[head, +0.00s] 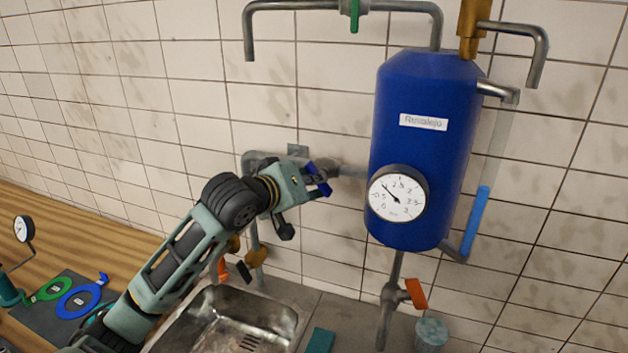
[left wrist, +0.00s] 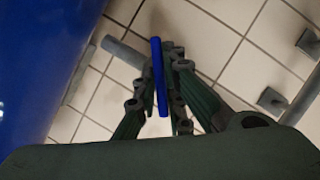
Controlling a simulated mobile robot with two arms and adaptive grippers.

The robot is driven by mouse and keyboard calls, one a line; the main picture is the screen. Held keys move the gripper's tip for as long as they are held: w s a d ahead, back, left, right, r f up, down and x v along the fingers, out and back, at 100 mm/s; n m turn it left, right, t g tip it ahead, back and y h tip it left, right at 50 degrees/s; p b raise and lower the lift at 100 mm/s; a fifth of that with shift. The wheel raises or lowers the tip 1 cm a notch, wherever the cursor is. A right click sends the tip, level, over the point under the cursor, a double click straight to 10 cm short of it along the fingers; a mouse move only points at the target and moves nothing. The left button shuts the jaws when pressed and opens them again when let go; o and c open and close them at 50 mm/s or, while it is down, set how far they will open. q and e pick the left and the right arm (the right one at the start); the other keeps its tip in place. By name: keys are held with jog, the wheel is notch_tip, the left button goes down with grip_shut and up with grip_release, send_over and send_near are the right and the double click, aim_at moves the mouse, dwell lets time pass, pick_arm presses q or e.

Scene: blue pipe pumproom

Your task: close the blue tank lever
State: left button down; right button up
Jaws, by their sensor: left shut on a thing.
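The blue tank (head: 425,140) hangs on the tiled wall and carries a round gauge (head: 397,194). A grey pipe (head: 350,171) runs to its left side, with a blue lever (head: 318,178) on it. My left gripper (head: 312,188) reaches in from the left and is shut on the blue lever. In the left wrist view, the lever (left wrist: 158,76) stands as a thin blue bar between the fingers of my left gripper (left wrist: 166,85), and the tank (left wrist: 45,50) fills the left side. The fingers partly hide the lever and its valve. My right gripper is not in view.
A metal sink (head: 235,325) lies below my left arm. An orange lever (head: 415,294) sits on the pipe under the tank, beside a grey cup (head: 431,332). A green-handled valve (head: 354,15) is on the upper pipe. A wooden counter (head: 70,235) is at left.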

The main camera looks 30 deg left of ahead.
pick_arm(q)
jog(key=shift+d+m+g+y, duration=0.2)
jog(key=shift+m+g+y, duration=0.4)
jog(key=shift+m+y, duration=1.3)
jog(key=shift+m+h, duration=0.3)
jog(key=shift+m, duration=0.2)
jog(key=shift+f, duration=0.1)
jog(key=c, duration=1.8)
grip_release()
jog(key=shift+c, duration=0.2)
